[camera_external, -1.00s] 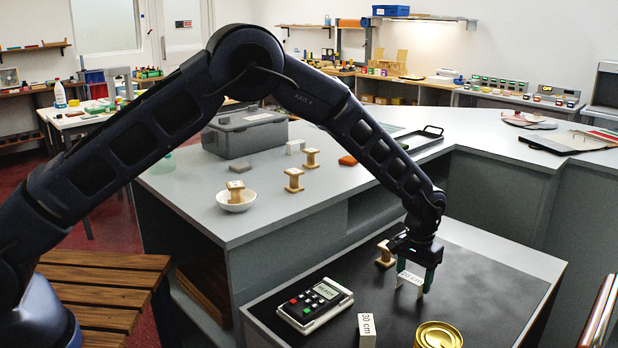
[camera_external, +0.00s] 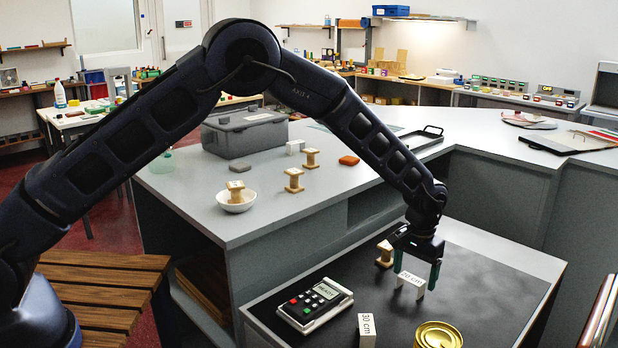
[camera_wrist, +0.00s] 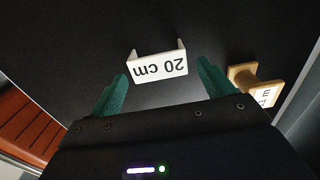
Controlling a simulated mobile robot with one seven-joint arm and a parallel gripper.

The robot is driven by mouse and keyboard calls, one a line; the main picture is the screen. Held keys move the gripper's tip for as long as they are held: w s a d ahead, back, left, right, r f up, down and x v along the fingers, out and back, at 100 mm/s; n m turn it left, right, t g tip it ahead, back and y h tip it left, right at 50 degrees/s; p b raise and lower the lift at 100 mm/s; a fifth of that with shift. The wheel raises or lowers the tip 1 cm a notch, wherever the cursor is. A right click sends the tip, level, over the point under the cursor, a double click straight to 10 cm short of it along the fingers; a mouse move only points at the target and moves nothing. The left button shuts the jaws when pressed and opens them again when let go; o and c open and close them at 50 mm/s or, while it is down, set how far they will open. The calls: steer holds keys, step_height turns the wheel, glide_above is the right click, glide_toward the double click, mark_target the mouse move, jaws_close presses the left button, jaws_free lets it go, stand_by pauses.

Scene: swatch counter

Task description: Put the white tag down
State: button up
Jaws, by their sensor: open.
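The white tag (camera_external: 411,281), marked "20 cm", is at the black work surface (camera_external: 478,290) beneath my gripper. In the wrist view the tag (camera_wrist: 159,66) is a small folded piece with short bent ends, its lettering upside down. My gripper (camera_external: 416,271) is open. Its green fingers are spread to either side of the tag, and in the wrist view my gripper (camera_wrist: 162,76) shows gaps between both fingers and the tag. The tag seems to rest on the surface, though its lower edge is hard to make out.
A wooden spool (camera_external: 384,254) stands close behind my gripper; it also shows in the wrist view (camera_wrist: 256,83). A keypad device (camera_external: 314,305), a white "30 cm" block (camera_external: 367,330) and a gold tin (camera_external: 438,335) stand nearer the front. The black surface to the right is clear.

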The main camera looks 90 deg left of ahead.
mark_target(414, 276)
step_height(414, 276, up, 10)
steer(key=r, duration=0.1)
steer(key=s+d+r+m, duration=0.1)
steer(key=s+d+r, duration=0.2)
steer(key=r, duration=0.3)
steer(key=s+d+r+t, duration=0.1)
steer(key=s+d+r, duration=0.2)
steer(key=d+r, duration=0.15)
steer(key=s+d+r+m, duration=0.1)
steer(key=s+d+r, duration=0.15)
steer(key=r, duration=0.35)
steer(key=s+d+r+m+t, duration=0.1)
steer(key=s+d+r+m, duration=0.1)
steer(key=s+d+r, duration=0.85)
steer(key=s+d+r+m+t, duration=0.1)
steer(key=s+d+r, duration=0.15)
steer(key=s, duration=0.75)
steer(key=s+d+r+m, duration=0.2)
steer(key=s+d, duration=0.2)
steer(key=s, duration=0.5)
steer(key=s+d+f+m, duration=0.1)
steer(key=s+d+f, duration=0.1)
steer(key=s, duration=0.6)
steer(key=s+d+f+m+t, duration=0.1)
steer(key=s+d, duration=0.1)
steer(key=s, duration=0.6)
steer(key=shift+s+d+f+t, duration=0.2)
steer(key=shift+s+f+t, duration=0.1)
steer(key=shift+s+f, duration=0.1)
